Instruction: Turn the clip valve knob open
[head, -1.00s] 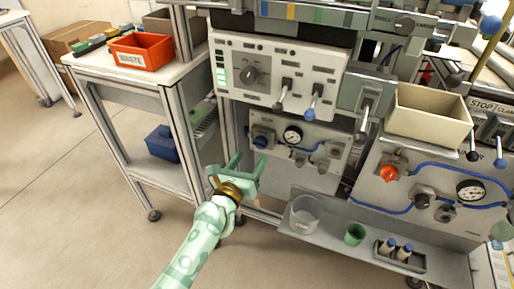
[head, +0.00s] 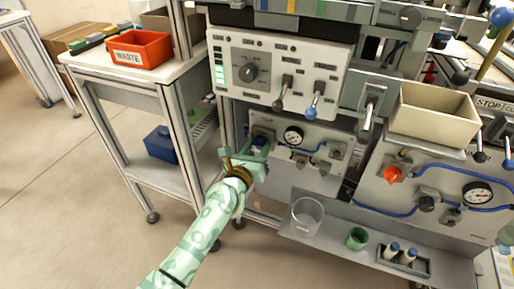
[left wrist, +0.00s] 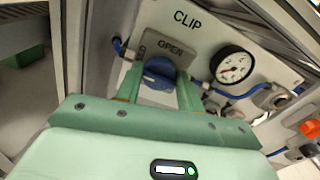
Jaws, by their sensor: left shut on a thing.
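The clip valve knob (left wrist: 159,74) is blue and sits under a grey "OPEN" plate (left wrist: 168,48) on the panel marked "CLIP" (left wrist: 187,20) in the left wrist view. My left gripper (left wrist: 160,92) has a green finger on each side of the knob and is shut on it. In the head view the left gripper (head: 255,153) is at the left end of the lower panel (head: 330,128), and the knob (head: 259,142) shows partly behind its fingers. My right gripper is not in view.
A pressure gauge (head: 293,136) and blue tubing are right of the knob. A shelf with a clear beaker (head: 306,216) and green cup (head: 357,238) is below. A second panel with an orange knob (head: 392,174) is at right. Floor at left is clear.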

